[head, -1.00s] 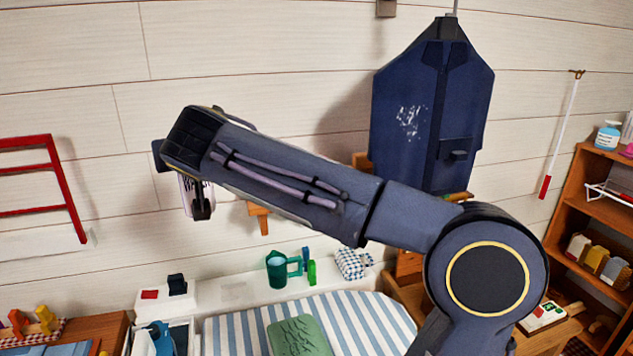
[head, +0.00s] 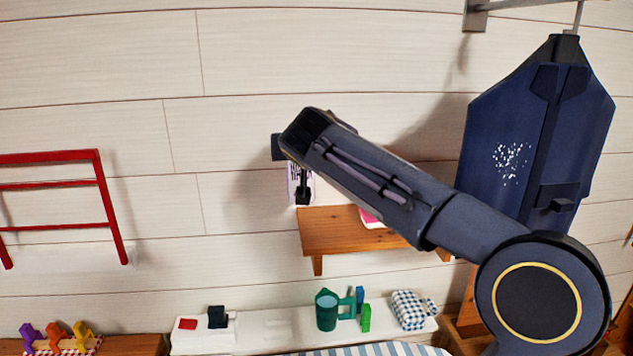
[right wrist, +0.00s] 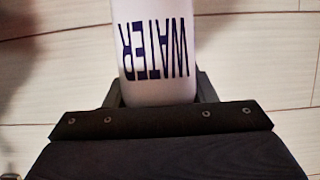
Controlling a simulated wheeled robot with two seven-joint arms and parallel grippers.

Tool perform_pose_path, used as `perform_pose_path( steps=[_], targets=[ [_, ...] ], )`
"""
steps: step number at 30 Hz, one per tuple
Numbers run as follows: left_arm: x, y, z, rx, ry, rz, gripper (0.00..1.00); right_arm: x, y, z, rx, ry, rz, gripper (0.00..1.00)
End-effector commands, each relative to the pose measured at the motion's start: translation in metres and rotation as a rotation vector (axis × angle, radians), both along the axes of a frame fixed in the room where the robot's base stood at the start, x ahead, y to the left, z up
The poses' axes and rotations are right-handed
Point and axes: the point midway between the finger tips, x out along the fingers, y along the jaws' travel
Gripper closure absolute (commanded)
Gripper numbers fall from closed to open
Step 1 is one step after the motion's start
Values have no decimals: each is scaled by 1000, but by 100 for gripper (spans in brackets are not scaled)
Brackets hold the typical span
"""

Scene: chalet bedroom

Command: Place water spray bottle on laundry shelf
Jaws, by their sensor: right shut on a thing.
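The water spray bottle is a white cylinder with dark "WATER" lettering (right wrist: 155,45); in the head view only a pale strip of it (head: 293,182) shows beside my wrist. My right gripper (right wrist: 160,92) is shut on the bottle; its top is out of the wrist view. In the head view my right gripper (head: 304,190) is partly hidden by my arm. A wooden wall shelf (head: 335,234), likely the laundry shelf, appears just below and right of the gripper. A pink and white item (head: 370,217) on it is partly covered by my arm. My left gripper is not in view.
A dark blue garment bag (head: 525,130) hangs at the right, near my arm. A red rack (head: 60,157) is on the wall at left. Below, a white ledge (head: 265,330) holds a green watering can (head: 327,312) and a checkered item (head: 408,310). The shelf's left part looks bare.

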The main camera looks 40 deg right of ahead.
Motion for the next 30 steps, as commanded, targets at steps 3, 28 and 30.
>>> perform_pose_path(
  steps=[3,28,30],
  targets=[
    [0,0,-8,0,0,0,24,8,-18,-26,0,1,-2,83],
    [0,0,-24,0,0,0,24,22,-43,-88,-1,-3,1,83],
    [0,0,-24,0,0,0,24,22,-43,-88,-1,-3,1,83]
  ],
)
